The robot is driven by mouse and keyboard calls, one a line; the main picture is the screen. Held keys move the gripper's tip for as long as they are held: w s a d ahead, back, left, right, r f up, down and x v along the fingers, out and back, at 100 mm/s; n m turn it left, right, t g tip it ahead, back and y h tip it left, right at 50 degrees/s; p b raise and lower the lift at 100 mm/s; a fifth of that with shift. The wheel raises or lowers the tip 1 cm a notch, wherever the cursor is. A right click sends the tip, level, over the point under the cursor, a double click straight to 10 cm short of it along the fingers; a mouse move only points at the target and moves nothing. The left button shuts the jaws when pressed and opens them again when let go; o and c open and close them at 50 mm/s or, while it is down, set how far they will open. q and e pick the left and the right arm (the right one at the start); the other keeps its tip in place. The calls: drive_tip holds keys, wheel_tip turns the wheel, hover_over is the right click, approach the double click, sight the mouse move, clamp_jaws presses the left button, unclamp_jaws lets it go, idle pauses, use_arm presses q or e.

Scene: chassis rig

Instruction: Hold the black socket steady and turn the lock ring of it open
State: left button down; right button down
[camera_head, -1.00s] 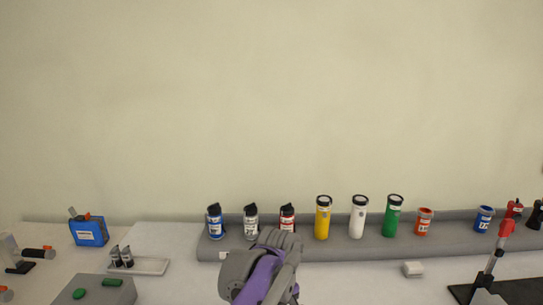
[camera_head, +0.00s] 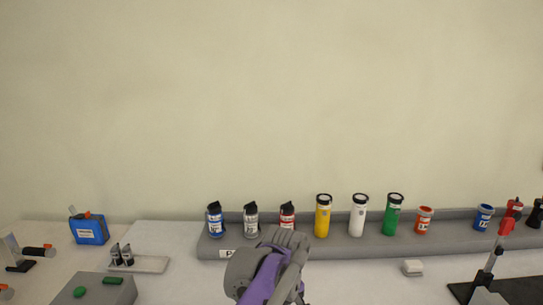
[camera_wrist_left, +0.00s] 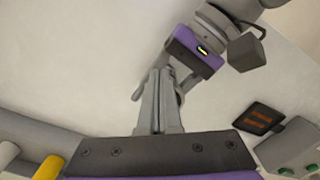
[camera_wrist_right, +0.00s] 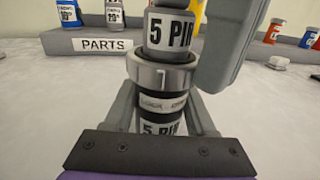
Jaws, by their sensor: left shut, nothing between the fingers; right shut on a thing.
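In the right wrist view, a black socket (camera_wrist_right: 152,124) with a "5 PIN" label stands upright between my right gripper's fingers (camera_wrist_right: 160,122), which are shut on it. A silver lock ring (camera_wrist_right: 160,75) sits around its upper part. A grey plug (camera_wrist_right: 170,32), also marked "5 PIN", rises from the ring. A grey gripper part beside the plug at upper right is likely my left gripper's. In the left wrist view, my left gripper (camera_wrist_left: 160,75) is shut and empty. In the head view, a purple and grey arm (camera_head: 268,270) hides the socket; I cannot tell which arm.
A grey parts rack (camera_head: 330,248) holds several coloured canisters along the wall. A blue box (camera_head: 89,230) and a small tray (camera_head: 150,264) with two cylinders stand at left. A black stand (camera_head: 485,280) with a red top is at right. The bench in front of the rack's right half is mostly clear.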

use_arm(q)
wheel_tip(320, 180, up, 6)
idle(0.5)
drive_tip(key=shift+s, duration=0.1)
use_arm(e)
drive_tip(key=shift+c, duration=0.7)
unclamp_jaws()
drive_tip(key=shift+s, duration=0.1)
